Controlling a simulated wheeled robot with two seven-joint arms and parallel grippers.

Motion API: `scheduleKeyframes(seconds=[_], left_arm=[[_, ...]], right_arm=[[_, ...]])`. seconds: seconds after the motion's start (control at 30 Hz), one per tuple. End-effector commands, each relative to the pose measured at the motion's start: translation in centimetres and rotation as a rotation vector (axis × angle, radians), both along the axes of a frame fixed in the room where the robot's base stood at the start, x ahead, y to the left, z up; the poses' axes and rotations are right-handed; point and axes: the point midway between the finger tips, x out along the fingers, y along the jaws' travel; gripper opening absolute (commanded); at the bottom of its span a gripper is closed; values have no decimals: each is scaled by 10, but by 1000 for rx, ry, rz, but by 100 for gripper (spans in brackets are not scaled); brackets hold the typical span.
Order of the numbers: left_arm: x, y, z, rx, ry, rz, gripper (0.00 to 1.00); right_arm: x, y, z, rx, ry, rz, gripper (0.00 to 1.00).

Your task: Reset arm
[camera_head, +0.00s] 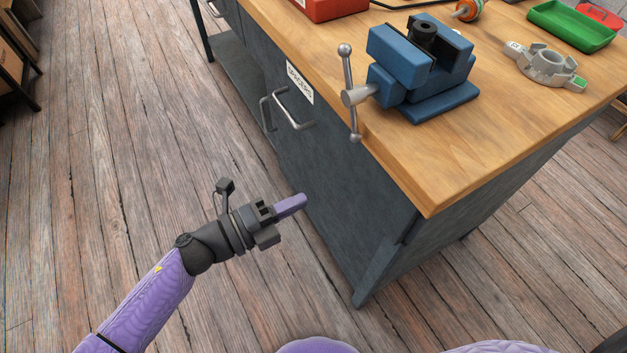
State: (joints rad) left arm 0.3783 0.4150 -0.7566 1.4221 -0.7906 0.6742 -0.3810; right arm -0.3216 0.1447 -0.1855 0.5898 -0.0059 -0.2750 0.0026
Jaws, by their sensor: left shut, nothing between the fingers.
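My left gripper (292,205) is shut and empty, with its purple fingers together. It is held out over the wooden floor, pointing right towards the dark workbench cabinet (345,195). In the picture it lies below the drawer handles and left of the bench corner. I cannot tell whether its tips touch the cabinet; they appear apart from it. My right gripper is not in view.
A blue vise (425,70) holding a dark round part (424,33) stands on the wooden bench top (430,165). Its grey handle (349,95) overhangs the edge.

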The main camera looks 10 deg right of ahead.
Motion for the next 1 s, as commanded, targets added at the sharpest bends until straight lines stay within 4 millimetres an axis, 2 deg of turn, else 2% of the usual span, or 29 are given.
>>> scheduleKeyframes(seconds=[0.13, 0.33, 0.4, 0.47, 0.53, 0.57, 0.6, 0.67, 0.7, 0.77, 0.8, 0.9, 1.0], left_arm=[[-8, 25, 0, 3, 1, 1, 0], [-11, 33, -1, 1, 3, 2, 0], [-6, 39, -7, -8, 63, 64, 0], [3, 57, -25, -28, 218, 221, 0], [2, 95, -68, -60, 498, 498, 0], [-6, 114, -91, -72, 631, 627, 0], [-25, 139, -121, -84, 801, 794, 0], [-65, 172, -162, -94, 1029, 1018, 0], [-97, 189, -185, -95, 1167, 1156, 0], [-153, 211, -211, -89, 1357, 1349, 0], [-191, 221, -224, -82, 1473, 1468, 0], [-279, 236, -239, -56, 1705, 1718, 0], [-342, 240, -241, -31, 1854, 1889, 0]], right_arm=[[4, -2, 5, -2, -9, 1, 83], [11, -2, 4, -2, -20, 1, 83], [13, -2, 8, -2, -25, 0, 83], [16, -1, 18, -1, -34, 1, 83], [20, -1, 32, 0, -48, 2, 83], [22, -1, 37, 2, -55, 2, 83], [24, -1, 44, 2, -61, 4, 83], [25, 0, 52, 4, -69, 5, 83], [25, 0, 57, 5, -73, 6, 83], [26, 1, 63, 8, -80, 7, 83], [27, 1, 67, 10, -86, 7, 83], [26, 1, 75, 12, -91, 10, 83], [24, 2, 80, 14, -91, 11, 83]])
